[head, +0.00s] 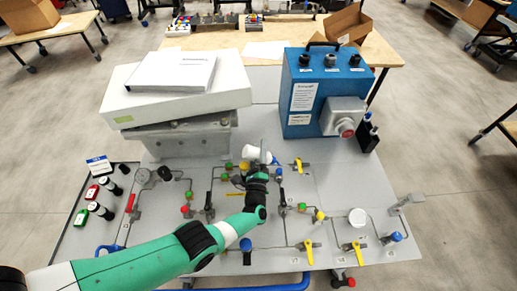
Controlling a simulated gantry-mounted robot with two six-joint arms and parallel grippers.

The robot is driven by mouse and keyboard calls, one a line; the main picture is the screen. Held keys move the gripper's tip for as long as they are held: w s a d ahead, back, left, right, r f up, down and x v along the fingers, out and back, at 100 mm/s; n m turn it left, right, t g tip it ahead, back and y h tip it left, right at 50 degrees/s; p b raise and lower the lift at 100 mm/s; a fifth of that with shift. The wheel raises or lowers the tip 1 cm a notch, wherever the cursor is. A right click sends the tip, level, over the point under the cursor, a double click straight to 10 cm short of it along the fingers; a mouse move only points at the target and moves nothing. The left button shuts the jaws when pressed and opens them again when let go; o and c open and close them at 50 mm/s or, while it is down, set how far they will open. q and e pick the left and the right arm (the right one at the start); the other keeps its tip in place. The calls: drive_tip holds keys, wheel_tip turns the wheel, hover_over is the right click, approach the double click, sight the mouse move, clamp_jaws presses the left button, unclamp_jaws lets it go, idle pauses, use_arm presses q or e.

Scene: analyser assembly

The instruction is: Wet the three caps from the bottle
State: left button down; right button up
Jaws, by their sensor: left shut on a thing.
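My left gripper (258,168) is over the middle of the grey panel, shut on a white bottle (250,152). The bottle looks tilted, and the gripper hides part of it. Small coloured caps sit on the panel's fittings: a green cap (189,195) and a red cap (185,209) to the left of the gripper, a blue cap (246,244) near the front edge, and another blue cap (396,236) at the right. I cannot tell which three the task means. My right gripper is not in view.
The grey panel (330,185) carries pipes and yellow-handled valves (309,250). A blue box (322,90) and a white analyser block (170,100) stand behind. A tray at the left (85,235) holds small black-capped bottles (102,210). A white round part (357,217) is at the right.

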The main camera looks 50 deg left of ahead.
use_arm(q)
wheel_tip(320, 180, up, 5)
drive_tip(key=p, duration=0.5)
